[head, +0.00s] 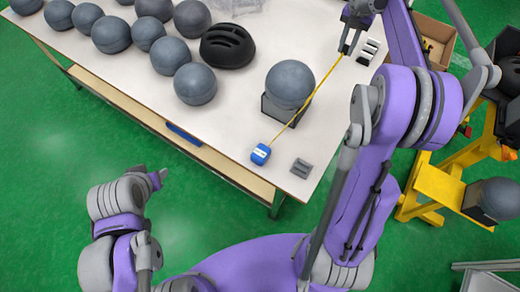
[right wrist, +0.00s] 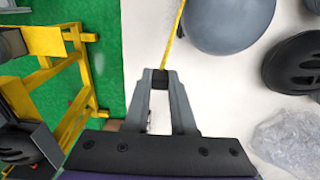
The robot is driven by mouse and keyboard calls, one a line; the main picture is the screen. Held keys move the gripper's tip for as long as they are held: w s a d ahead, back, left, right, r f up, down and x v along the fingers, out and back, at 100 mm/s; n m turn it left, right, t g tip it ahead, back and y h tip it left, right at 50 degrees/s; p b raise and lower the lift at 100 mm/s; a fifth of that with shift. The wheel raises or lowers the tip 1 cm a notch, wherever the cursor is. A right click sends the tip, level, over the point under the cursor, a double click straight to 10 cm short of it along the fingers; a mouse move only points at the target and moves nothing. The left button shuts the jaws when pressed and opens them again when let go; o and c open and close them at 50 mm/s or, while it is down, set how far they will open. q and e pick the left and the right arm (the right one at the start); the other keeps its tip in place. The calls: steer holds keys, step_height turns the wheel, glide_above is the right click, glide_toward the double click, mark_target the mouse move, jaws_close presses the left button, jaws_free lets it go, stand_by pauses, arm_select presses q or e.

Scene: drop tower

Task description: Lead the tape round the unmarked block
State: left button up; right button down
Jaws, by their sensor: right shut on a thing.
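A blue tape measure (head: 261,154) lies near the table's front edge. Its yellow tape (head: 324,76) runs straight from it to my right gripper (head: 346,48), passing close along the right side of a grey ball on a dark stand. In the right wrist view my right gripper (right wrist: 160,79) is shut on the tape's dark end, and the yellow tape (right wrist: 173,38) leads away from the tips. A small grey block (head: 301,168) lies right of the tape measure. Dark blocks with pale marks (head: 369,51) lie beside my right gripper. My left gripper (head: 159,178) is off the table; its opening is unclear.
The grey ball (head: 290,83) sits on its dark stand (head: 273,108). Several more grey balls (head: 195,84) and a black helmet (head: 227,46) stand on the white table (head: 235,117) to the left. A yellow frame (head: 437,184) stands right of the table.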

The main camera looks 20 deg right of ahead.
step_height(320, 180, up, 6)
steer(key=shift+s+r, duration=0.1)
steer(key=shift+s, duration=0.05)
steer(key=shift+r, duration=0.4)
